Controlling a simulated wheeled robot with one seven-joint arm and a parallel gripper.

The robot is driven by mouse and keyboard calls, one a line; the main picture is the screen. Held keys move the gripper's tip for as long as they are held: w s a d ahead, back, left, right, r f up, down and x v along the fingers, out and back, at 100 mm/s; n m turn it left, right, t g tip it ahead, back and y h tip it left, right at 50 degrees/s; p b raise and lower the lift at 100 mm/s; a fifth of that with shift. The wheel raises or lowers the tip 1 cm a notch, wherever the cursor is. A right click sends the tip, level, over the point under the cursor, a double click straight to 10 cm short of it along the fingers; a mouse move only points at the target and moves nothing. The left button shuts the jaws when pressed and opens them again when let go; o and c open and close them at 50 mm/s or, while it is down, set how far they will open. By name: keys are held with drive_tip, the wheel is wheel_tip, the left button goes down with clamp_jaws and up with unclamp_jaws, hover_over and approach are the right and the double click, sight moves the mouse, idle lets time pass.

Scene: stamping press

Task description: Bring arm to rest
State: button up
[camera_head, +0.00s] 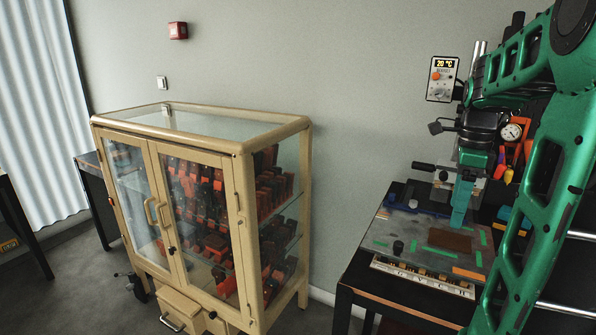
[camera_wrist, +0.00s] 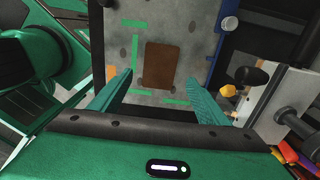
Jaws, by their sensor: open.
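My green arm reaches in from the right of the head view, bent over the press table. My gripper (camera_head: 462,200) points down above the grey work plate (camera_head: 395,232). In the wrist view my gripper (camera_wrist: 160,85) has its two teal fingers spread wide apart with nothing between them. A brown rectangular piece (camera_wrist: 161,66) lies flat on the plate below the fingers, apart from them. The brown piece also shows in the head view (camera_head: 449,241).
The stamping press with a round gauge (camera_head: 511,132) stands close behind my gripper. A temperature box (camera_head: 442,79) is on the wall. A glass-doored cabinet (camera_head: 245,190) with red-orange items stands at left, doors shut. Floor between cabinet and table is clear.

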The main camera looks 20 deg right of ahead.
drive_tip(key=s+a+f+n, duration=0.1)
drive_tip(key=s+a+n, duration=0.1)
drive_tip(key=a+n, duration=0.1)
drive_tip(key=s+a+f+n, duration=0.1)
drive_tip(key=s+a+n, duration=0.1)
drive_tip(key=a+n, duration=0.1)
drive_tip(key=s+a+f+n, duration=0.2)
drive_tip(key=a+n, duration=0.1)
drive_tip(key=n, duration=0.1)
drive_tip(key=shift+a, duration=0.1)
drive_tip(key=s+a+f+n, duration=0.6)
drive_tip(key=s+a+n, duration=0.1)
drive_tip(key=n, duration=0.4)
drive_tip(key=shift+s+n, duration=0.3)
drive_tip(key=shift+s, duration=0.15)
drive_tip(key=shift+w+f, duration=0.2)
drive_tip(key=shift+w, duration=0.4)
